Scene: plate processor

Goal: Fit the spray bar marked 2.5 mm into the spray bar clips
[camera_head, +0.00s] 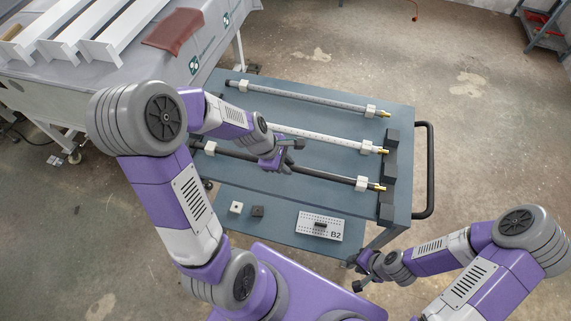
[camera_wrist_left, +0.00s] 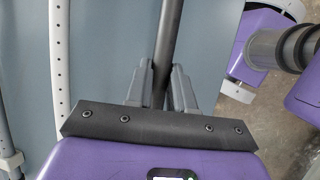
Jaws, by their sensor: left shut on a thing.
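Three long spray bars lie across the blue-grey cart top: a grey one (camera_head: 300,95) at the back, a white one (camera_head: 325,137) with holes in the middle, and a dark one (camera_head: 325,175) at the front. Each has white blocks on it and a brass end at the right. No 2.5 mm mark is readable. My left gripper (camera_head: 287,160) is shut around the dark bar near its middle; the left wrist view shows the bar (camera_wrist_left: 169,40) between its fingers (camera_wrist_left: 167,88). My right gripper (camera_head: 358,274) is open and empty near the cart's front. I cannot make out the spray bar clips.
Dark blocks (camera_head: 387,170) stand along the cart's right end, beside a black handle (camera_head: 428,170). A lower shelf holds a pegboard marked B2 (camera_head: 319,226) and two small blocks (camera_head: 247,209). A covered table with white channels (camera_head: 90,40) stands at upper left.

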